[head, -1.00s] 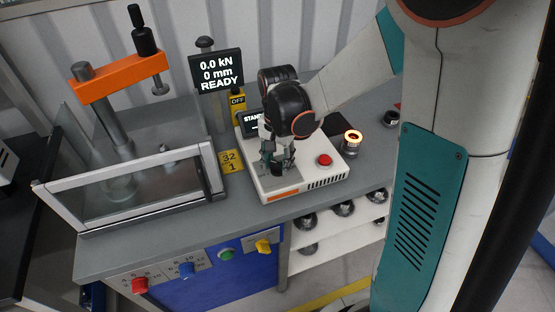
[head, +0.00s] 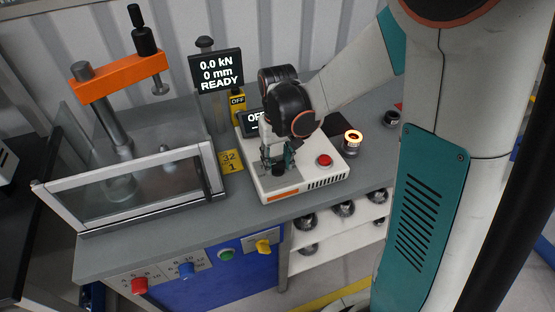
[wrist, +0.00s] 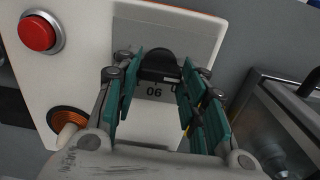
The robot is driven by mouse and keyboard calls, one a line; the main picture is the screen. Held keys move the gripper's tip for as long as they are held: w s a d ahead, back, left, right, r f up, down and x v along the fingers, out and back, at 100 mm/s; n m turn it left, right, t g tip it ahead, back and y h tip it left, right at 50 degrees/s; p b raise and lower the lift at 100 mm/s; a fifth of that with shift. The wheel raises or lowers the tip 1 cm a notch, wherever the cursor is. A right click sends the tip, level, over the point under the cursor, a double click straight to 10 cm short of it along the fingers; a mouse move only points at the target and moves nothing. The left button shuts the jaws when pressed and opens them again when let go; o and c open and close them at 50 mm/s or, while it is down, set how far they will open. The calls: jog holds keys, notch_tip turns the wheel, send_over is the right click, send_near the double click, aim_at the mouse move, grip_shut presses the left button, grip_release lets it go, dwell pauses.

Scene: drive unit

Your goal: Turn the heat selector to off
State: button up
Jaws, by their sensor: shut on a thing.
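The heat selector is a black knob (head: 278,170) on top of a white heater unit (head: 315,185); it also shows in the wrist view (wrist: 158,62). The plate under it carries printed marks, with "06" readable. My gripper (head: 276,158) points down over the knob. In the wrist view its teal fingers (wrist: 160,78) stand on either side of the knob, shut on it. The unit's small dark display (head: 256,119) is partly hidden by my wrist; its visible letters look like the start of "OFF".
A red button (head: 324,160) sits on the unit right of the knob. A glowing ring piece (head: 352,139) stands further right. A press with a clear guard (head: 140,185) stands left, with a "READY" screen (head: 216,72) behind. A yellow tag (head: 230,161) lies between.

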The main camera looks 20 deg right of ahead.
aim_at(278, 163)
jog(key=shift+n, duration=0.3)
dwell(0.4)
jog(key=o, duration=1)
jog(key=shift+o, duration=0.2)
notch_tip(278, 163, up, 12)
jog(key=shift+s+r, duration=0.1)
jog(key=s+r+t, duration=0.3)
jog(key=s+t, duration=0.4)
jog(key=s, duration=0.7)
jog(key=shift+s, duration=0.4)
